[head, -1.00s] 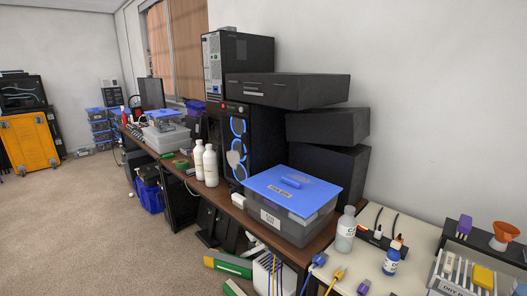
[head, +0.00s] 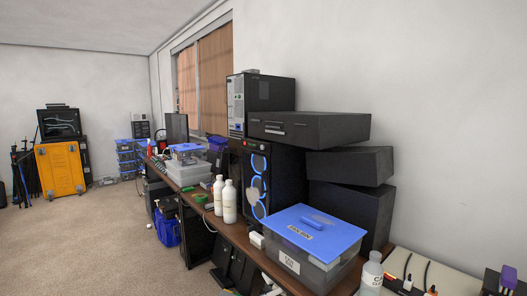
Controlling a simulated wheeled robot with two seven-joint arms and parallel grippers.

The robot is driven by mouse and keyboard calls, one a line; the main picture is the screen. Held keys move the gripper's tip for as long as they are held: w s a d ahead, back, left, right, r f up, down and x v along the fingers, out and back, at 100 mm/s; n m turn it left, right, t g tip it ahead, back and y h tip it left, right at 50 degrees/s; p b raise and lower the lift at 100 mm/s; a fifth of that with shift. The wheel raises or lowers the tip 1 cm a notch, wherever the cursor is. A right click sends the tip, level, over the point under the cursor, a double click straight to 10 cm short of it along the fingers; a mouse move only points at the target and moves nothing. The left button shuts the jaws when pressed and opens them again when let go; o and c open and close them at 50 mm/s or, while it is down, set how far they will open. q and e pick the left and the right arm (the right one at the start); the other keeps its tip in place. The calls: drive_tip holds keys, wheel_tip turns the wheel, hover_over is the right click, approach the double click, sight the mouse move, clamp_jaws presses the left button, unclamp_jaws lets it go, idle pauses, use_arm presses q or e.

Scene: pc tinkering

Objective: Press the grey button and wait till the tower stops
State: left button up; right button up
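A black computer tower (head: 285,185) stands on the long brown desk, with blue glowing rings (head: 259,188) on its front. Small coloured marks show near the top of that front; I cannot make out a grey button among them. A second, grey-and-black tower (head: 262,100) sits higher, on top of the black one, with small ports on its front. Neither of my grippers is in view.
A grey bin with a blue lid (head: 318,228) and two white bottles (head: 224,202) stand in front of the towers. Dark boxes (head: 348,165) are stacked to the right. Open carpet (head: 90,235) lies to the left; an orange case (head: 60,170) stands far left.

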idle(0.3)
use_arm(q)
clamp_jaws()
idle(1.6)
